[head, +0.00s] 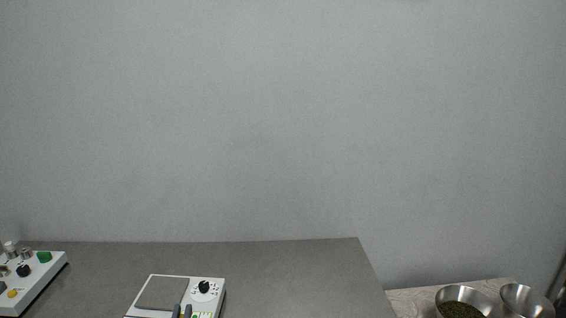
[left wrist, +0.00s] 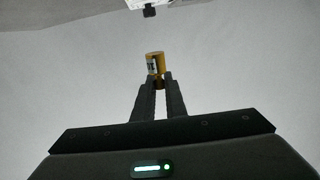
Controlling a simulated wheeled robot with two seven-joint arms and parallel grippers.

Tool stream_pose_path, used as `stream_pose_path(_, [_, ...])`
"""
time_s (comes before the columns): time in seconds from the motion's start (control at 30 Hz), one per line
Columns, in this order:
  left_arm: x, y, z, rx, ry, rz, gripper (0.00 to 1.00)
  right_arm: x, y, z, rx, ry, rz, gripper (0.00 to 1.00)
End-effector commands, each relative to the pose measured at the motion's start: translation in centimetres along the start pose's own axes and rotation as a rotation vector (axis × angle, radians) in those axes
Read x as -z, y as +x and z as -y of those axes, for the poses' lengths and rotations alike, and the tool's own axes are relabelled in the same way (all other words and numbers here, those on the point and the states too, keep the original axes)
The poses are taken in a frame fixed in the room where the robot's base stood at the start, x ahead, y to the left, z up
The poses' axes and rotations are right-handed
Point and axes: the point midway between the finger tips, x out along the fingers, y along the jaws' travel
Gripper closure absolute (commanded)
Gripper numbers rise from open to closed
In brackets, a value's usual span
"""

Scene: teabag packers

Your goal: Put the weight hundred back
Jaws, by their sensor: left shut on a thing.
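In the left wrist view my left gripper (left wrist: 158,82) is shut on a small yellow cylinder (left wrist: 155,60) with a pale label, held at the fingertips. I cannot read its marking, so I cannot tell if it is the weight hundred. A white block (head: 50,274) with several small weights or knobs, metal, green, black and yellow, stands at the left edge of the head view, partly cut off. My right gripper is out of view.
The scale has a grey plate (head: 161,293) and a black knob (head: 204,287). The grey table (head: 290,275) is clear right of the scale. A metal bowl of dark leaves (head: 446,294) and another metal bowl (head: 525,299) are at the lower right.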

Motion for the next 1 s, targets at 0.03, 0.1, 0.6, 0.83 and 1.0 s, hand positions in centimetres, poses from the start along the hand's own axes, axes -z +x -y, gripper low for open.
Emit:
stream_pose_path(0.03, [-0.2, -1.9, -0.1, -0.013, 0.001, 0.002, 1.0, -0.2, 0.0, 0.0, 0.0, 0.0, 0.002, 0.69])
stream_pose_path(0.1, [-0.2, -4.1, -0.3, -0.029, 0.001, 0.002, 1.0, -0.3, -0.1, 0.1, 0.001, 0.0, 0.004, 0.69])
stream_pose_path(0.6, [1.6, -14.1, -1.1, -0.104, -0.022, 0.002, 1.0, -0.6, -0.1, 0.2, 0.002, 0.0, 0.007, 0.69])
stream_pose_path(0.83, [1.7, -14.4, -1.1, -0.107, -0.023, 0.001, 1.0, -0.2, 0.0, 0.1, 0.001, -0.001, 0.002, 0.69])
stream_pose_path(1.0, [1.7, -14.4, -1.1, -0.107, -0.023, 0.001, 1.0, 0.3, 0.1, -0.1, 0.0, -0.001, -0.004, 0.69])
